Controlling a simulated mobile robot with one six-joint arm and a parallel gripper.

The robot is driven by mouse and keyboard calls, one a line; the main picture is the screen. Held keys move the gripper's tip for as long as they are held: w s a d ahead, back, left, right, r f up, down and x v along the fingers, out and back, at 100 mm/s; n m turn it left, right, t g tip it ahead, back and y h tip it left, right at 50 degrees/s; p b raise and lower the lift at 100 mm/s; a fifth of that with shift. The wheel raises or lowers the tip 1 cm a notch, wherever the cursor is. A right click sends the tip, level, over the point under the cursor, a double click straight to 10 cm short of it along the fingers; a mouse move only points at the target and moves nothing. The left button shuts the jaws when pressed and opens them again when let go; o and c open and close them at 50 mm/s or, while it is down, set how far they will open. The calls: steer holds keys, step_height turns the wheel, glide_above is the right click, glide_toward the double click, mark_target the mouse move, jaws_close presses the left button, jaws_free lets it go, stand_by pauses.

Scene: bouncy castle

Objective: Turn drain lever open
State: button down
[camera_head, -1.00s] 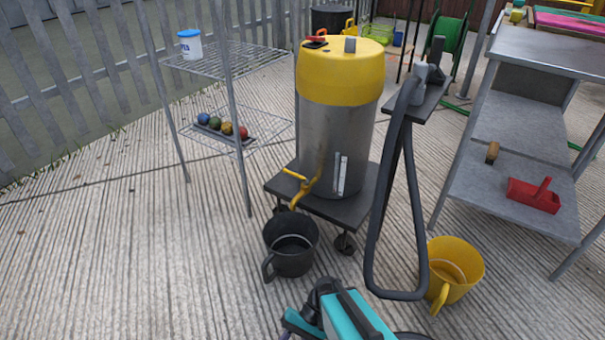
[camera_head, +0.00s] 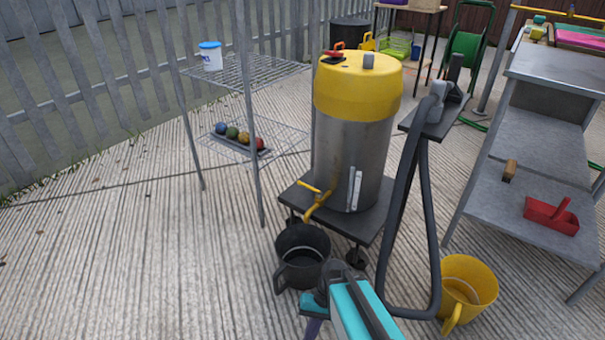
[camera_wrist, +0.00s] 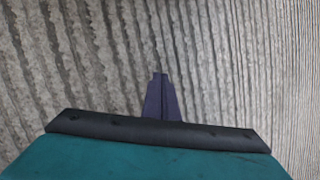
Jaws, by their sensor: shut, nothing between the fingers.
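The drain lever (camera_head: 310,187) is a small yellow handle on the yellow drain pipe (camera_head: 318,203), low on the left front of the steel tank vacuum (camera_head: 345,150) with a yellow top. The pipe's mouth points down above a black bucket (camera_head: 302,255) on the ground. My gripper (camera_head: 312,328) is at the bottom of the head view, in front of and below the bucket, apart from the lever. In the wrist view my gripper (camera_wrist: 161,78) has its dark fingers together, empty, over bare grooved concrete. The lever is not in the wrist view.
The vacuum stands on a black wheeled platform (camera_head: 290,195). Its grey hose (camera_head: 385,270) hangs at the right, beside a yellow bucket (camera_head: 466,285). A wire rack (camera_head: 250,70) stands left, a metal shelf (camera_head: 520,190) right. The ground at lower left is clear.

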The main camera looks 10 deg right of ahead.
steer(key=w+d+r+t+h+p, duration=0.1)
steer(key=w+d+r+p, duration=0.15)
steer(key=r+p, duration=0.25)
steer(key=w+d+r+n+t+h+p, duration=0.1)
steer(key=w+d+r+h+p, duration=0.15)
steer(key=r+p, duration=0.2)
steer(key=w+d+r+t+h+p, duration=0.1)
steer(key=w+d+r+p, duration=0.15)
steer(key=r+p, duration=0.2)
steer(key=s+r+g+p, duration=0.1)
steer(key=s+r+p, duration=0.5)
steer(key=r+p, duration=0.6)
steer(key=s+r+g+p, duration=0.2)
steer(key=s+r+p, duration=0.5)
steer(key=p, duration=1.2)
steer(key=s+r+g+p, duration=0.1)
steer(key=s+r+p, duration=0.6)
steer(key=r+p, duration=0.9)
steer(key=shift+s+d+r+p, duration=0.2)
steer(key=shift+d+r+p, duration=0.1)
steer(key=shift+d, duration=0.05)
steer(key=shift+s, duration=0.15)
